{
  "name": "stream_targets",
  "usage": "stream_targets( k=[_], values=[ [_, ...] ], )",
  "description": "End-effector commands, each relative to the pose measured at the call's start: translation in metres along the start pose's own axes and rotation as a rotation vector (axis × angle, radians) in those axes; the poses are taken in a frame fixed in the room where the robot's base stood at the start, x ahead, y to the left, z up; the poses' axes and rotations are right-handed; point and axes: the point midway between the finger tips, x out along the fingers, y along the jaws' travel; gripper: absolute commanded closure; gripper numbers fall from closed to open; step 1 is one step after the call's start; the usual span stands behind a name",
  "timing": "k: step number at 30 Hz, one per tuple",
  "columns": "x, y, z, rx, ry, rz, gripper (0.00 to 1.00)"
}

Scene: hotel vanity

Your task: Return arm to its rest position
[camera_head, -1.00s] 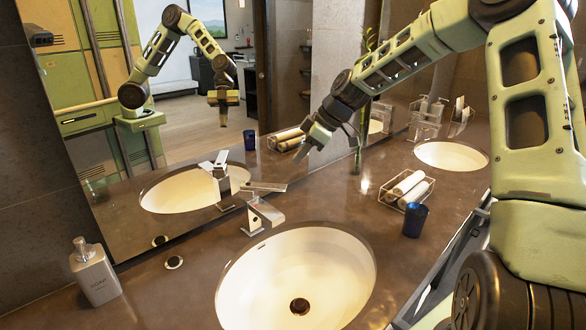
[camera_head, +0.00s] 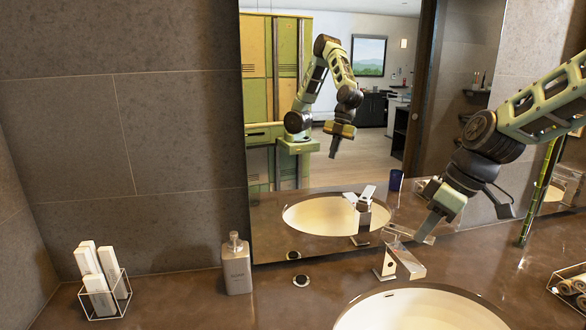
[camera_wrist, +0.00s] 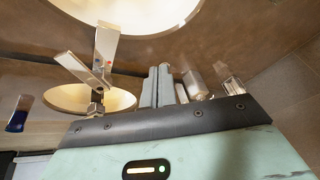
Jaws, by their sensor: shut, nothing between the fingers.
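My gripper (camera_head: 434,222) is shut and empty. It hangs pointing down and to the left from my raised arm at the right of the head view, and in that picture it lies just above the faucet (camera_head: 398,258). How far apart they are in depth I cannot tell. My arm also shows reflected in the mirror (camera_head: 400,165). In the wrist view my pale green gripper housing fills the bottom, and the faucet (camera_wrist: 103,48) and basin (camera_wrist: 150,15) show beyond it.
The white basin (camera_head: 420,312) is at the bottom centre. A soap dispenser (camera_head: 237,266) stands left of it. A green bamboo stalk (camera_head: 541,190) and a wire rack of rolls (camera_head: 570,288) are at the right.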

Motion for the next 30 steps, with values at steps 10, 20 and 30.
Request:
stream_targets(
  k=[10, 20, 30],
  values=[
    [0.039, -0.169, 0.015, 0.075, -0.225, 0.028, 1.00],
    [0.041, -0.267, 0.075, 0.164, -0.305, 0.113, 1.00],
    [0.039, -0.285, 0.094, 0.196, -0.312, 0.135, 1.00]
  ],
)
